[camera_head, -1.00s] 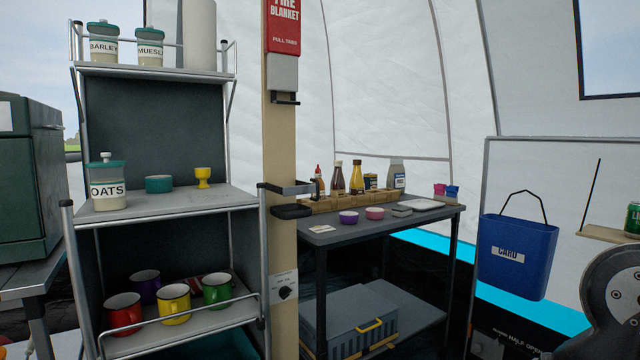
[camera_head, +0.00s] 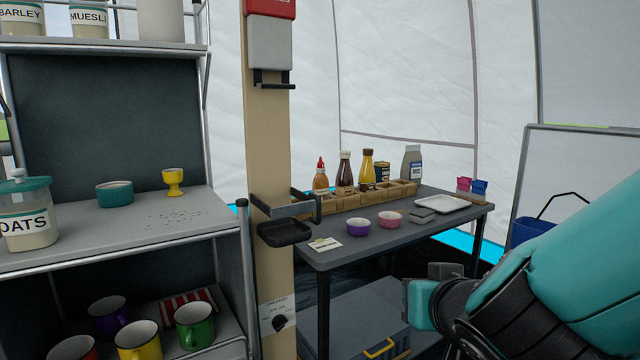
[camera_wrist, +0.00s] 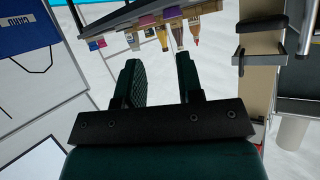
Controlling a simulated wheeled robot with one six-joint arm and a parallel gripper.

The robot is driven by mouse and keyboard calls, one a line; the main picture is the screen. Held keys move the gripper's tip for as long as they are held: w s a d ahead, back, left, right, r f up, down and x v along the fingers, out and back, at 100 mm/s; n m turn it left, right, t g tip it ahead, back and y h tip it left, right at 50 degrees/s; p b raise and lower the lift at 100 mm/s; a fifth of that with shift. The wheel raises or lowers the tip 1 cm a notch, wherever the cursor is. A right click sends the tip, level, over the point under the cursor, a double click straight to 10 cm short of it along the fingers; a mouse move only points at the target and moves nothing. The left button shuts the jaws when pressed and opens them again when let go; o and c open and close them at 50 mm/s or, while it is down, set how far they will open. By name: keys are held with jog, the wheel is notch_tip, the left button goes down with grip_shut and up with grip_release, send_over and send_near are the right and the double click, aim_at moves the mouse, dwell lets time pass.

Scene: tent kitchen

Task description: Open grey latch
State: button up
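A grey bar-like bracket (camera_head: 292,207) with a black hooked end sticks out from the beige post (camera_head: 268,150). A black tray (camera_head: 285,233) sits just below it. I cannot tell for sure that this bracket is the grey latch. It also shows in the wrist view, where everything appears inverted, as a bracket (camera_wrist: 258,56) on the post at right. My gripper (camera_head: 425,290) is in front of the table, right of the post and apart from it. In the wrist view my gripper (camera_wrist: 158,78) has its two fingers apart with nothing between them.
The dark table (camera_head: 400,235) behind holds several sauce bottles, a purple bowl (camera_head: 358,226), a pink bowl (camera_head: 389,218) and a white tray (camera_head: 447,204). A grey case (camera_head: 365,315) sits beneath it. The shelf unit (camera_head: 150,222) with jars and mugs stands left of the post.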

jog(key=a+r+n+t+y+p, duration=0.2)
jog(key=a+r+n+t+y, duration=0.2)
jog(key=a+r+y, duration=0.35)
jog(key=h+p, duration=0.2)
jog(key=p, duration=0.8)
send_near(320, 206)
jog(key=x, duration=0.9)
jog(key=shift+w+a+r, duration=0.15)
jog(key=shift+w, duration=0.2)
jog(key=shift+w+a, duration=0.15)
jog(key=shift+w, duration=0.2)
jog(key=shift+n, duration=0.3)
jog(key=shift+c, duration=0.2)
grip_shut()
